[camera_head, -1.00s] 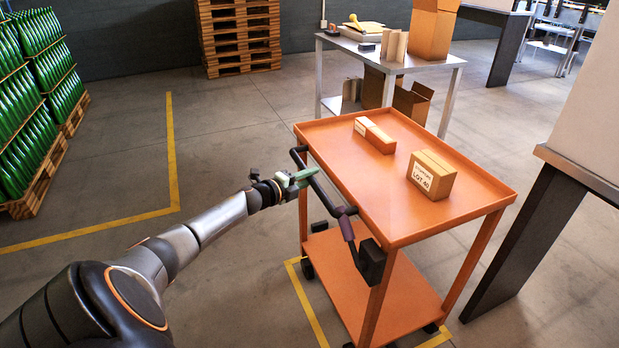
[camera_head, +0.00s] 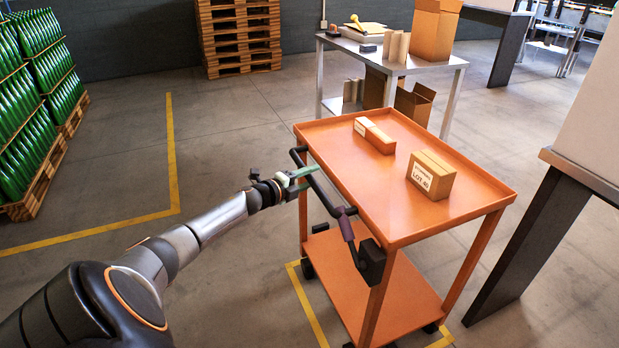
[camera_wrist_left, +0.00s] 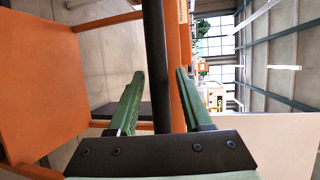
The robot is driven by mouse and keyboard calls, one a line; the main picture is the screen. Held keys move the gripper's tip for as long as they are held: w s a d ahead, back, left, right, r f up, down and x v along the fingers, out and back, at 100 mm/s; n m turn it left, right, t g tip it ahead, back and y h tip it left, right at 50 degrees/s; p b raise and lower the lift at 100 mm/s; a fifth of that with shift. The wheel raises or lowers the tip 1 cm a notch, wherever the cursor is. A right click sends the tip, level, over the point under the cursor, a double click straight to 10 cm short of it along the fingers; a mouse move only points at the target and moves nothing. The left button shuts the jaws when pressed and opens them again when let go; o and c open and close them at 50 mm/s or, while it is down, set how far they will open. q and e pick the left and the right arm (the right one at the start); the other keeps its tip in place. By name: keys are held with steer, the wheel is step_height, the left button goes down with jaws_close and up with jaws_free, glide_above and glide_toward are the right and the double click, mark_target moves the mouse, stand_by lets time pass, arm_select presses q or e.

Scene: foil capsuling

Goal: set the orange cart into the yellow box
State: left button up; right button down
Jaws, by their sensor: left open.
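The orange cart (camera_head: 365,182) has two shelves and a black push handle (camera_head: 325,190) on its left side. My left gripper (camera_head: 306,177) is at the handle, with its green fingers open. In the left wrist view the black handle bar (camera_wrist_left: 154,45) runs between the two open fingers (camera_wrist_left: 160,78), with a gap on either side. The yellow box shows as yellow floor lines (camera_head: 312,310) below the cart; the cart hides much of it. The cart's lower end stands over these lines. My right gripper is not in view.
Two cardboard boxes (camera_head: 432,176) (camera_head: 374,137) lie on the cart's top. A grey table (camera_head: 395,68) stands behind it and a dark-legged table (camera_head: 535,230) close on the right. Bottle racks (camera_head: 35,115) stand at left, past another yellow line (camera_head: 171,140). Floor between is clear.

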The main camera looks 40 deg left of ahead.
arm_select(q)
steer(key=shift+o, duration=0.4)
steer(key=shift+s, duration=0.55)
steer(key=s+r+p, duration=0.2)
steer(key=s+p, duration=0.1)
steer(key=s, duration=0.8)
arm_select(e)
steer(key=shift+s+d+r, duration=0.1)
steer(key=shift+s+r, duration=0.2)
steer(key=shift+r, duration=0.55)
arm_select(q)
steer(key=shift+s+r, duration=0.1)
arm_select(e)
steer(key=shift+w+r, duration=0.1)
